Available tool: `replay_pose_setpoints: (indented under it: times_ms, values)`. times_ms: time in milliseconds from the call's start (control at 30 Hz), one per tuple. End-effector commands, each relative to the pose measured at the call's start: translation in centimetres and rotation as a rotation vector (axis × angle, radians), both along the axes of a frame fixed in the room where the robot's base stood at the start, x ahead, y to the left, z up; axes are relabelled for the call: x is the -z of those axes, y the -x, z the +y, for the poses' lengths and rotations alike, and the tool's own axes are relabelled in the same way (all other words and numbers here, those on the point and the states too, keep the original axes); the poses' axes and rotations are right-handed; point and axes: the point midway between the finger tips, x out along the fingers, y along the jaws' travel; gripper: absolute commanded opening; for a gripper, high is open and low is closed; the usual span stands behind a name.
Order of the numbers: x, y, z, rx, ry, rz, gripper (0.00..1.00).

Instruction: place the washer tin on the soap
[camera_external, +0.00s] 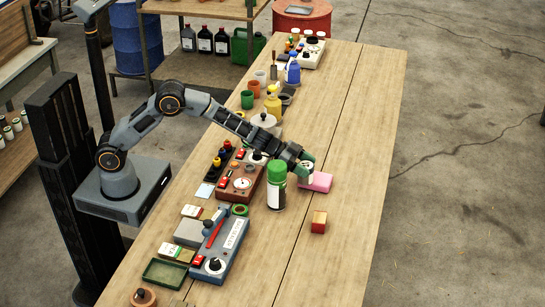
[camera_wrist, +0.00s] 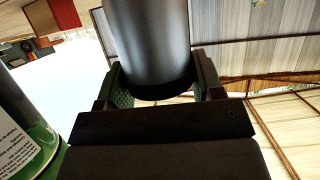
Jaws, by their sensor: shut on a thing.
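My gripper (camera_external: 306,164) is over the right half of the bench, close to the soap. In the wrist view the fingers (camera_wrist: 155,92) are shut on a dark grey cylinder, which I take to be the washer tin (camera_wrist: 150,40). In the external view the tin is mostly hidden by the fingers and too small to make out. The soap is a pink block (camera_external: 319,182) lying on the bench just below and beside my gripper. I cannot tell whether the tin touches it. The soap does not show in the wrist view.
A spray can with a green cap (camera_external: 276,192) stands upright close to my gripper; it also shows in the wrist view (camera_wrist: 22,130). A red and tan block (camera_external: 319,222) lies nearer the front. Devices and bottles line the bench's left side. The right strip is clear.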

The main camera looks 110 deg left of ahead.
Motion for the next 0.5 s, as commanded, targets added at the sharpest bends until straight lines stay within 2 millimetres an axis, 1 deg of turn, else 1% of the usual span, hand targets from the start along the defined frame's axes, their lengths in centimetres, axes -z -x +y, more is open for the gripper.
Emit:
replay_pose_setpoints:
  times_ms: [33,200,300,500]
  values:
    - [0.14,0.00,-0.01,0.000,0.000,0.000,0.63]
    - [0.10,0.01,-0.01,0.000,0.000,0.001,0.79]
    - [0.09,0.01,0.00,0.000,0.000,0.001,0.86]
    - [0.03,0.01,0.00,0.000,0.000,0.000,0.86]
